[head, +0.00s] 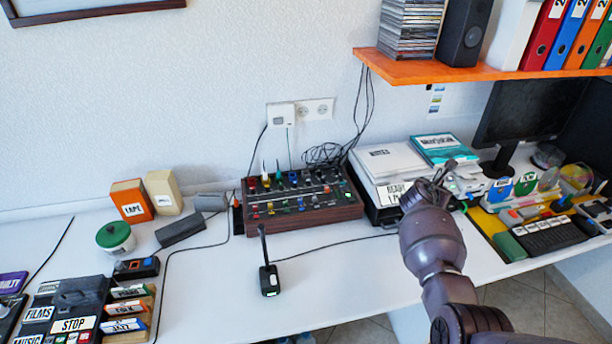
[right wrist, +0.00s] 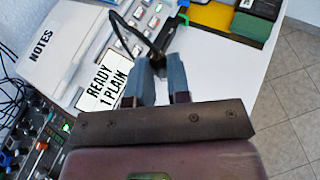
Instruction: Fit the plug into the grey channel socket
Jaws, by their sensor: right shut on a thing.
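My right gripper (head: 442,174) is shut on a small dark plug (right wrist: 157,63), with a black cable looping up from it in the right wrist view. The gripper's two blue-grey fingers (right wrist: 159,78) hold it above the area beside the white "READY 1 PLAIN" machine. In the head view the plug is too small to make out clearly. The mixer (head: 303,211), a dark box with wooden sides and coloured knobs, stands left of the gripper, well apart from it. Several plugs or knobs stand along its back row. I cannot single out the grey channel socket. My left gripper is not in view.
The white machine (head: 385,165) stands between mixer and gripper. A black device with an antenna (head: 269,280) stands in front of the mixer. An orange shelf (head: 440,69) hangs at upper right. A yellow mat with a keyboard (head: 545,236) lies right.

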